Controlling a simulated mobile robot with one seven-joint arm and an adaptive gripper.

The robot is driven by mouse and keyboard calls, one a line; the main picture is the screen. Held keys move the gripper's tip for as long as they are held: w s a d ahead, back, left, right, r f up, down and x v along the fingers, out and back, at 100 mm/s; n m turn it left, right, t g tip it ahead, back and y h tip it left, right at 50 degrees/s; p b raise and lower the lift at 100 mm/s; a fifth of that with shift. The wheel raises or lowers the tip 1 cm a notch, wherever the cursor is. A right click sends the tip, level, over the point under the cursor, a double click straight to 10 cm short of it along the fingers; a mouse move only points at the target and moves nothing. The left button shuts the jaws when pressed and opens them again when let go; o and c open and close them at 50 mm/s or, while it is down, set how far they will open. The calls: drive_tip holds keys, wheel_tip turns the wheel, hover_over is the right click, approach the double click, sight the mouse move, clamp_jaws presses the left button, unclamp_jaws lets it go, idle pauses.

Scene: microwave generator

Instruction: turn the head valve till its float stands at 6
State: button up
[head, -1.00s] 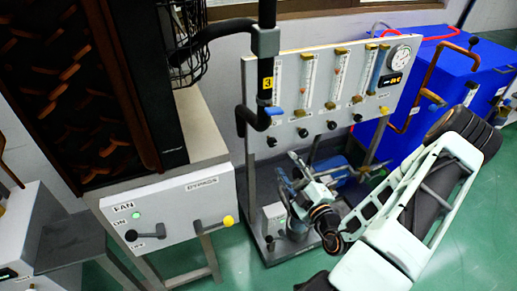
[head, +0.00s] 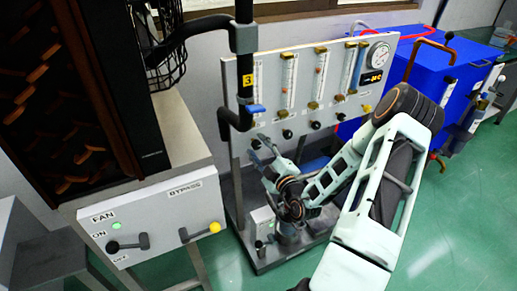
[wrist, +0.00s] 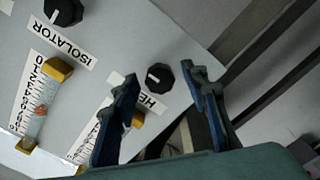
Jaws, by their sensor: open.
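The head valve is a black knob (wrist: 160,76) on the grey panel, beside a partly covered label that starts "HE". My gripper (wrist: 162,88) is open, with one finger on either side of the knob in the wrist view. I cannot tell whether a finger touches it. In the head view my gripper (head: 262,150) is at the panel's lower left, close to the leftmost knob (head: 256,143). The head scale (wrist: 87,148) shows only in part behind a finger. Its float is not visible, and the black pipe blocks the leftmost tube in the head view.
The isolator knob (wrist: 63,11) and its tube with an orange float (wrist: 41,110) are beside the head valve. A bypass box (head: 160,215) is at left. A blue cabinet (head: 440,90) is at right.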

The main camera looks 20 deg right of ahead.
clamp_jaws()
drive_tip(key=shift+r+n+p, duration=0.1)
drive_tip(key=shift+n+p, duration=0.3)
drive_tip(key=shift+p, duration=0.1)
drive_tip(key=n+p, duration=0.2)
drive_tip(key=p, duration=0.1)
drive_tip(key=shift+r+n, duration=0.1)
drive_tip(key=shift+n, duration=0.3)
drive_tip(key=n+p, duration=0.3)
drive_tip(key=n, duration=0.1)
drive_tip(key=shift+n, duration=0.3)
drive_tip(key=n+p, duration=0.2)
drive_tip(key=n, duration=0.2)
drive_tip(key=shift+f+n+p, duration=0.15)
drive_tip(key=shift+n+p, duration=0.2)
drive_tip(key=shift+n, duration=0.7)
drive_tip(key=shift+f+n+p, duration=0.1)
drive_tip(key=shift+n+p, duration=0.25)
drive_tip(key=shift+n, duration=0.7)
